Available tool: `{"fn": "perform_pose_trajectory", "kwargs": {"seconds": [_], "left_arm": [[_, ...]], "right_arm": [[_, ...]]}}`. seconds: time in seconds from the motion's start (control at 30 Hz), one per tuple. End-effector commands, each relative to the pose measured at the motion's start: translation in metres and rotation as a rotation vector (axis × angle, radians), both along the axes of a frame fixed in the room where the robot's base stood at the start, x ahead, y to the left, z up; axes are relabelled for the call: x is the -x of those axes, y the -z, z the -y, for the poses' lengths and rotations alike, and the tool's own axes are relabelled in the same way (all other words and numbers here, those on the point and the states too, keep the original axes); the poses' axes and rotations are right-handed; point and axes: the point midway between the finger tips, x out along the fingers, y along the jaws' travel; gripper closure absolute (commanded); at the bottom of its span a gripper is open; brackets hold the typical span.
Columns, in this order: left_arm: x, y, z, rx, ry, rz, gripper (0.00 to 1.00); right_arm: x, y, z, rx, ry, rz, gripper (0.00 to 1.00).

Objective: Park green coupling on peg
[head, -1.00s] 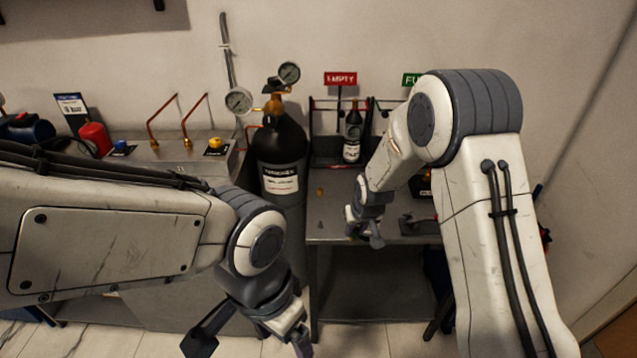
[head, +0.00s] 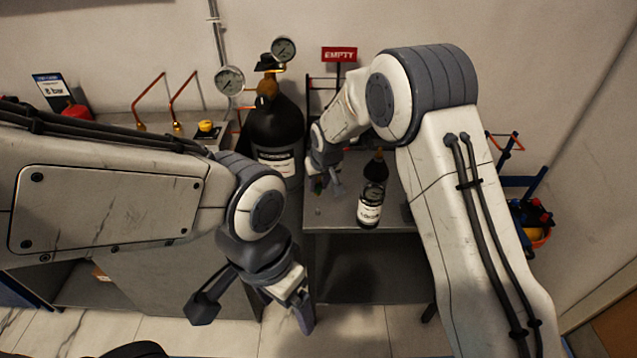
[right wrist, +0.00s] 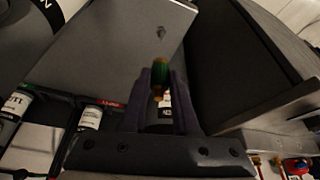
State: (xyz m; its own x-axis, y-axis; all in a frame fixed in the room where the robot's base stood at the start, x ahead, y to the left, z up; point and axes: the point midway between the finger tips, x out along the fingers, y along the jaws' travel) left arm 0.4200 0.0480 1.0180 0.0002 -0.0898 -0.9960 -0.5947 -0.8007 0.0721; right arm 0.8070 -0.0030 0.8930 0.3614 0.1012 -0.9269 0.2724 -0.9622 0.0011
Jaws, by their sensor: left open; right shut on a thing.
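The green coupling (right wrist: 160,72), with a brass end, sits between the fingers of my right gripper (right wrist: 160,82) in the right wrist view. That gripper is shut on it. In the head view my right gripper (head: 325,182) is above the left part of the grey bench, beside the black cylinder. A small stub (head: 318,211) stands on the bench below it; it also shows in the right wrist view (right wrist: 161,32), apart from the coupling. I cannot tell whether it is the peg. My left gripper (head: 252,312) is open and empty, low in front of the benches.
The big black cylinder (head: 275,130) with gauges stands left of my right gripper. A dark bottle (head: 370,196) with a white label stands on the grey bench (head: 330,222) to its right. A red EMPTY sign (head: 339,55) is behind. The lower shelf looks clear.

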Motion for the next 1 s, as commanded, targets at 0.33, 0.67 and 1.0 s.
{"fn": "perform_pose_trajectory", "kwargs": {"seconds": [0.33,0.67,1.0], "left_arm": [[0.000,0.022,0.000,0.000,0.000,0.000,0.16],[0.000,0.034,0.000,0.000,0.000,0.000,0.16],[0.000,0.033,0.000,0.000,0.000,0.000,0.16]], "right_arm": [[0.000,0.032,0.002,0.000,0.002,-0.001,1.00],[0.000,0.051,0.002,0.001,0.001,-0.001,1.00],[0.000,0.050,0.002,0.001,0.001,0.000,1.00]]}}
